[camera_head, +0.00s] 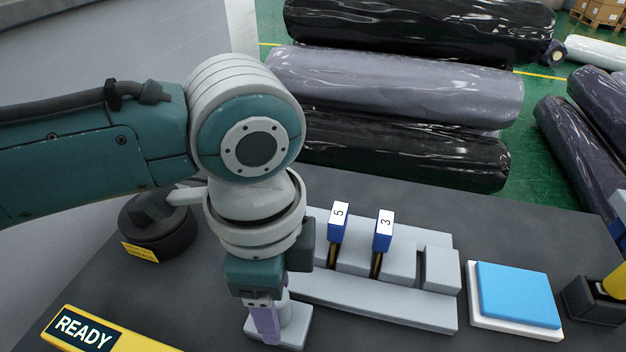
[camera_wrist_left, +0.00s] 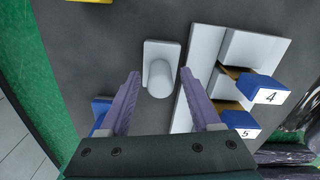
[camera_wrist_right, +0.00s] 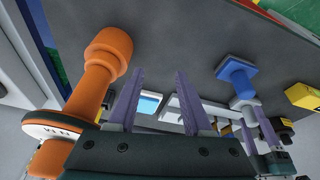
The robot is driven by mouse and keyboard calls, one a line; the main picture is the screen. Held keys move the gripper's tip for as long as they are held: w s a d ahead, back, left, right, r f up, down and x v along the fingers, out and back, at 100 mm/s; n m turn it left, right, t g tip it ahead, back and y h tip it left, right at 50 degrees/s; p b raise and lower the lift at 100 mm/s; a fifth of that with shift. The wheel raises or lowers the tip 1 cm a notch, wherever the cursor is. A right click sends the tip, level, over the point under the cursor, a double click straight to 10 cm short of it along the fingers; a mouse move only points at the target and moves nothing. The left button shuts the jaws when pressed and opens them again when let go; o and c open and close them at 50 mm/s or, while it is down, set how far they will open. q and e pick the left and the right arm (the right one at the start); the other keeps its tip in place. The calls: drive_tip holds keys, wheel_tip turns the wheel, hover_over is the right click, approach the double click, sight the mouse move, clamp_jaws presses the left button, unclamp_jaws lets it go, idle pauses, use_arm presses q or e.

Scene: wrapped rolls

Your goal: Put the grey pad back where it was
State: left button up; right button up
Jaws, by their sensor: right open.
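A light grey plate with a round upright post (camera_head: 292,328), which I take for the grey pad, lies on the dark table in front of the slotted grey rack (camera_head: 375,303). It also shows in the left wrist view (camera_wrist_left: 160,80). My left gripper (camera_head: 268,322) points down over it. In the left wrist view its purple fingers (camera_wrist_left: 163,95) are spread, with the post between or just beyond them; I cannot tell whether they touch it. My right gripper (camera_wrist_right: 158,100) is open and empty; it is not clearly seen in the head view.
Blue numbered tabs (camera_head: 383,230) stand in the rack. A blue pad (camera_head: 515,293) on a white base lies to its right, beside a black holder (camera_head: 592,302). A yellow READY sign (camera_head: 85,333) is at front left. An orange handle (camera_wrist_right: 95,75) and a blue plate (camera_wrist_right: 236,72) show in the right wrist view.

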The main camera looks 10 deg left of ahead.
use_arm(q)
drive_tip(key=shift+r, duration=0.1)
wheel_tip(320, 180, up, 12)
drive_tip(key=p, duration=0.2)
drive_tip(key=s+d+f+n+t+h, duration=0.1)
drive_tip(key=s+d+f+n+h, duration=0.2)
drive_tip(key=s+d+n+h, duration=0.15)
drive_tip(key=s+a+f+n+t+y, duration=0.1)
drive_tip(key=s+a+n+y, duration=0.1)
drive_tip(key=s+a+n, duration=0.2)
drive_tip(key=s+a+n+t+y, duration=0.1)
drive_tip(key=s+a+n+y, duration=0.1)
drive_tip(key=a+n, duration=0.3)
drive_tip(key=s+a, duration=0.1)
drive_tip(key=a, duration=0.3)
drive_tip(key=shift+s+a+f+n+t, duration=0.3)
drive_tip(key=shift+s+a+f+n, duration=0.05)
drive_tip(key=shift+a, duration=0.05)
